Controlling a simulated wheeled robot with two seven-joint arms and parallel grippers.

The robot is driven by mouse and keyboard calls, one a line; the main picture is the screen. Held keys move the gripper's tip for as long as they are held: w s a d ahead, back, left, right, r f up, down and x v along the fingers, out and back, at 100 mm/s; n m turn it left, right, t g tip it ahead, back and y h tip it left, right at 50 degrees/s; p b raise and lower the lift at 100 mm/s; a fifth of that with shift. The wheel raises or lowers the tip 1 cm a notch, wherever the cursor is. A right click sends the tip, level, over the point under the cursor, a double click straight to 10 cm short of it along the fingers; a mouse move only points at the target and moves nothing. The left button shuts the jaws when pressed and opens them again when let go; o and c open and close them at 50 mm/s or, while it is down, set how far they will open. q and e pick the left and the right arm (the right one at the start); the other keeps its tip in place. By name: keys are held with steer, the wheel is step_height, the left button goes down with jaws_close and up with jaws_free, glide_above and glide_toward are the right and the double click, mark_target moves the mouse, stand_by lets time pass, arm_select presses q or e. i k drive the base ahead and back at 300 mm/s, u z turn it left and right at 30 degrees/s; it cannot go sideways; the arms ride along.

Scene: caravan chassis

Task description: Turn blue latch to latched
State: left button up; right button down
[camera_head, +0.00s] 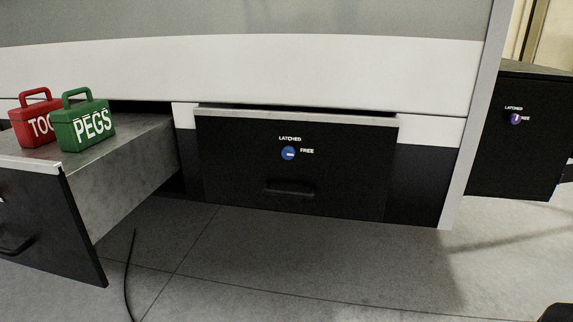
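The blue latch (288,153) is a round knob on the black front of the middle drawer (350,170). The word LATCHED is printed above it and the word FREE to its right. The small white mark on the knob lies roughly level, toward the FREE side. Neither of my grippers can be made out in this view, and nothing touches the latch.
The left drawer (125,177) is pulled out, with a red case (36,122) and a green PEGS case (84,125) on it. A purple latch (516,118) is on a black unit at the right. A cable (128,275) lies on the open floor.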

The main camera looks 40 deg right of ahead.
mark_target(288, 152)
steer(key=u, duration=0.95)
steer(key=k, duration=1)
steer(key=z, duration=1.3)
steer(key=i, duration=0.45)
steer(key=u, duration=0.05)
